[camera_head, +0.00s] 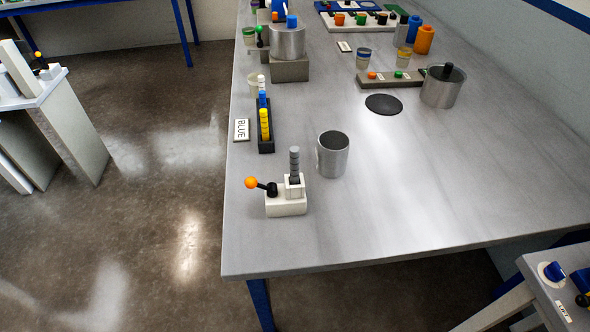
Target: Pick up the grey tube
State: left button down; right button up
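A grey ribbed tube (295,161) stands upright in a white clamp-like block (286,205) near the front left of the metal table. A black lever with an orange ball knob (251,183) sticks out to the left of the block. The tube's lower end is hidden inside the block. Neither of my grippers shows in the head view.
An open metal cup (333,154) stands just right of the tube. A black rack (265,128) with yellow and blue pieces and a BLUE label (241,130) lie behind. A black disc (384,104) and another metal pot (442,87) are farther back. The front right tabletop is clear.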

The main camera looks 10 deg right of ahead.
aim_at(294, 154)
jog(key=j+z, duration=0.2)
jog(key=j, duration=1.1)
